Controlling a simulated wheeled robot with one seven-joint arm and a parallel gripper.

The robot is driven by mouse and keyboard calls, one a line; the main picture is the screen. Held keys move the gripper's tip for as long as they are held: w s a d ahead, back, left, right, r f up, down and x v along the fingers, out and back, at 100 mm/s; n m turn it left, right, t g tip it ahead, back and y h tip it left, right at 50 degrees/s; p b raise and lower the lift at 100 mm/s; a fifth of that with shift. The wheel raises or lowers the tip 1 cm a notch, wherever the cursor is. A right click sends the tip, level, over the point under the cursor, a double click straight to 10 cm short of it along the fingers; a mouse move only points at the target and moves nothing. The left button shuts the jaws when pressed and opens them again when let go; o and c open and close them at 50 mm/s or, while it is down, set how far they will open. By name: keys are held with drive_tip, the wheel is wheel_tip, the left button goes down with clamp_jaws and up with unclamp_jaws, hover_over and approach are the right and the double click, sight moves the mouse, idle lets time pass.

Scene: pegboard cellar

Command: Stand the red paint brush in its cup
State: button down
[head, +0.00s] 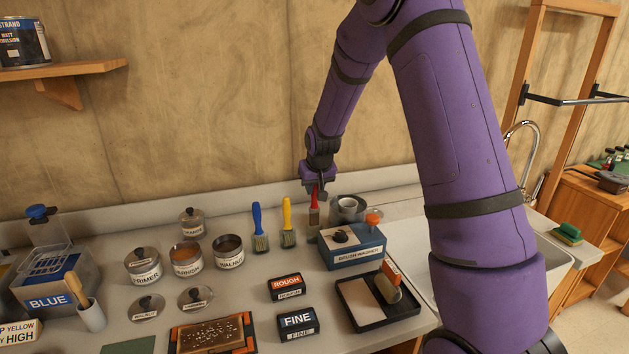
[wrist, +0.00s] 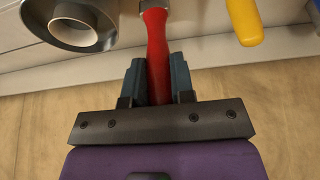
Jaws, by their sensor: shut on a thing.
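My gripper (head: 317,186) is shut on the handle. In the wrist view the red handle (wrist: 157,55) runs between my two fingers (wrist: 159,80); the bristles are out of that frame. I cannot tell whether the brush touches the counter. A grey round metal container (head: 348,208) with a smaller ring inside stands just right of the brush; it also shows in the wrist view (wrist: 50,27). A pale cup (head: 92,317) at the front left holds a wooden-handled tool.
Blue (head: 258,222) and yellow (head: 287,217) brushes are left of the red one. A box labelled as a brush washer (head: 352,257) is in front. Labelled tins (head: 187,261), sanding blocks (head: 297,322) and a black roller tray (head: 352,319) crowd the counter. The wall is close behind.

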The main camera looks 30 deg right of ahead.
sight(315, 195)
drive_tip(key=shift+f, duration=2.3)
drive_tip(key=c, duration=0.9)
unclamp_jaws()
drive_tip(key=v, duration=1)
drive_tip(key=shift+s+r, duration=0.2)
drive_tip(key=shift+r, duration=0.15)
